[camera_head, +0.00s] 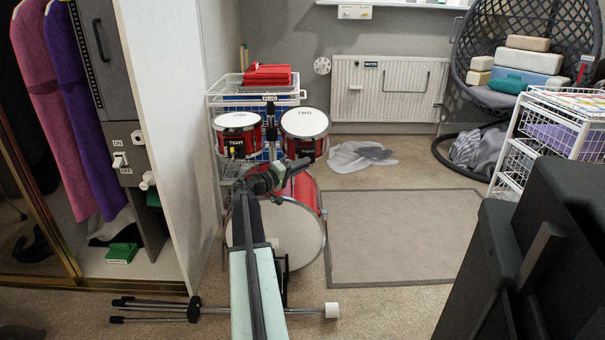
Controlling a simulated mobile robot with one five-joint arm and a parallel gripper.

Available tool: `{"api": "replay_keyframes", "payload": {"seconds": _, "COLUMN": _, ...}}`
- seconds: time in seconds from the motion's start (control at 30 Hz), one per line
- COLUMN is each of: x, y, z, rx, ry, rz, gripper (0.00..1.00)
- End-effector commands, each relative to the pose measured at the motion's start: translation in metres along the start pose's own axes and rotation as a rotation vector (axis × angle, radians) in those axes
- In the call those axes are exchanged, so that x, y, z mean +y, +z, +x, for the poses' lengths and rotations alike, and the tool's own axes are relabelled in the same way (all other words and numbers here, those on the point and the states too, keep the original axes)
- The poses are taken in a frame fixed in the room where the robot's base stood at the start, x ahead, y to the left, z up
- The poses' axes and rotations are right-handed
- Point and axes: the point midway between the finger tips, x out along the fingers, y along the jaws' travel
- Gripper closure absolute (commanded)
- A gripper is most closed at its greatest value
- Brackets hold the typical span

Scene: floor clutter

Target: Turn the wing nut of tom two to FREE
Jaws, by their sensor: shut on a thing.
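Tom two (305,122), a red drum with a white head marked TWO, is mounted above the red bass drum (308,193). A small label on its front side seems to read TIGHT. The other tom (237,123) stands to its left, with a label reading TIGHT and a small yellow wing nut (232,152). My gripper (297,165) is at the lower left front of tom two, reached from below over the bass drum. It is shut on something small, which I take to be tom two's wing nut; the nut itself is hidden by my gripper.
A white wire rack (213,103) with red folded items stands behind the drums. A chrome stand with a white end (331,310) lies on the floor. A grey mat (400,235) lies clear at right. A wardrobe panel (165,120) is close on the left.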

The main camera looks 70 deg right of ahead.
Motion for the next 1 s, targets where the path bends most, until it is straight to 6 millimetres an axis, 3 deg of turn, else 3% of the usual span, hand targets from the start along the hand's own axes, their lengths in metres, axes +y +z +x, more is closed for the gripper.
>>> {"api": "replay_keyframes", "payload": {"seconds": 0.03, "x": -0.0062, "y": 0.0011, "z": -0.0016, "rx": 0.000, "ry": 0.015, "rz": -0.013, "gripper": 1.00}}
{"api": "replay_keyframes", "payload": {"seconds": 0.73, "x": -0.0012, "y": 0.0000, "z": -0.0011, "rx": 0.000, "ry": 0.087, "rz": -0.069, "gripper": 1.00}}
{"api": "replay_keyframes", "payload": {"seconds": 0.77, "x": -0.0012, "y": 0.0000, "z": -0.0011, "rx": 0.000, "ry": 0.086, "rz": -0.069, "gripper": 0.78}}
{"api": "replay_keyframes", "payload": {"seconds": 0.8, "x": -0.0012, "y": 0.0001, "z": -0.0010, "rx": 0.000, "ry": 0.087, "rz": -0.069, "gripper": 0.67}}
{"api": "replay_keyframes", "payload": {"seconds": 1.0, "x": -0.0010, "y": 0.0002, "z": -0.0003, "rx": 0.000, "ry": 0.087, "rz": -0.069, "gripper": 0.67}}
